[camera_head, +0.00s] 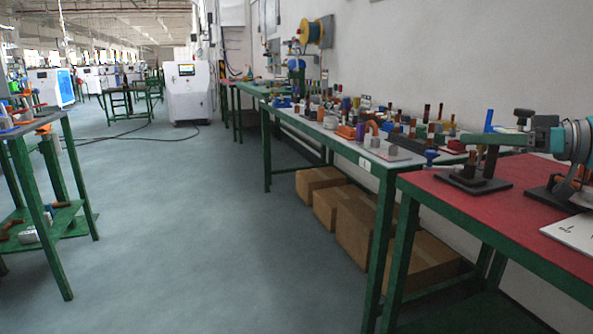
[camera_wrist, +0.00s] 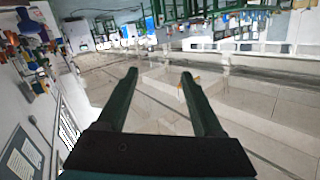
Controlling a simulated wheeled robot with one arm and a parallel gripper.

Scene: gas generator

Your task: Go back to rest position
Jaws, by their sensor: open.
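My gripper (camera_wrist: 160,76) shows in the wrist view with two dark green fingers spread apart.
In the head view a red-topped table (camera_head: 470,204) stands at the right, with a long bench (camera_head: 345,146) of small parts behind it. Cardboard boxes (camera_head: 368,236) lie beneath. A green table (camera_head: 38,125) stands at the left. The grey floor (camera_head: 200,230) between is clear.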

